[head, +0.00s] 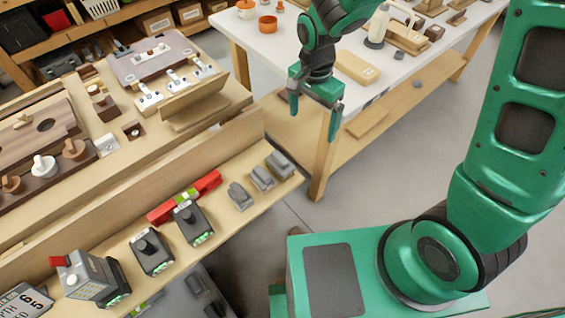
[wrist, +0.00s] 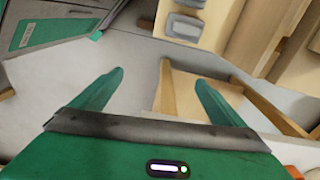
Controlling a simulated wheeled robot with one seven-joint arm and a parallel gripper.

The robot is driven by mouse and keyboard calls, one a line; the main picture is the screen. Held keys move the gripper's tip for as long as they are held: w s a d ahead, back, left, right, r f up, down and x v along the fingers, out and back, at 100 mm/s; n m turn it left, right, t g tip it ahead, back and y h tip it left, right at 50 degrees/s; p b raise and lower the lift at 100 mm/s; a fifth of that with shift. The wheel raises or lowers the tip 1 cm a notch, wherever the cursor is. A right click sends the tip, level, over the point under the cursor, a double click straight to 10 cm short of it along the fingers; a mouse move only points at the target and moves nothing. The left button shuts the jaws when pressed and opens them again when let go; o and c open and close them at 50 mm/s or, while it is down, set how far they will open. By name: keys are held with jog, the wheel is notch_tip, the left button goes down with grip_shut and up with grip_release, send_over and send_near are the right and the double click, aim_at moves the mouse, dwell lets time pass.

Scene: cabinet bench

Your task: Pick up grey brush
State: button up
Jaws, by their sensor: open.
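Three small grey items sit in a row at the right end of the wooden bench ledge in the head view: one at the end (head: 280,164), one in the middle (head: 262,178) and one on the left (head: 238,195). They look like grey brushes, but their detail is too small to be sure. The end grey item also shows at the top of the wrist view (wrist: 183,27). My gripper (head: 314,114) is open and empty, hanging above the floor gap to the right of the ledge end. Its two green fingers also show spread in the wrist view (wrist: 160,77).
A red level-like tool (head: 185,198) and black boxy devices (head: 152,250) lie along the ledge to the left. A raised wooden board (head: 150,192) backs the ledge. A white-topped table (head: 285,50) with a lower wooden shelf (head: 405,110) stands behind my gripper.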

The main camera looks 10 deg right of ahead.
send_over(280, 156)
jog(key=shift+m+y, duration=0.3)
jog(key=shift+m, duration=0.1)
notch_tip(280, 156, down, 5)
jog(key=shift+s+f, duration=0.1)
jog(key=shift+s, duration=0.05)
notch_tip(280, 156, down, 4)
jog(key=shift+f, duration=3.2)
jog(key=c, duration=1.2)
